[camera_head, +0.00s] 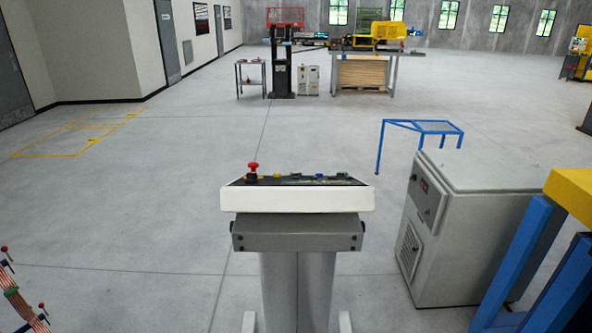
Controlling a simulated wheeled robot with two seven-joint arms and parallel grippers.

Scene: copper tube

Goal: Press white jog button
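A control console (297,199) with a white front edge stands on a grey pedestal in the middle foreground. Its dark, sloped top panel is seen at a very shallow angle. A red mushroom button (253,169) stands up at its left end. Small yellow and blue buttons (318,177) show along the panel. I cannot make out the white jog button at this angle and size. Neither of my grippers shows in the head view.
A grey cabinet (455,235) stands right of the console, beside a blue and yellow frame (535,265). A blue stand (425,127) is behind it. Copper-coloured tubes (18,300) show at lower left. The floor left of the console is clear. Machines stand far back.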

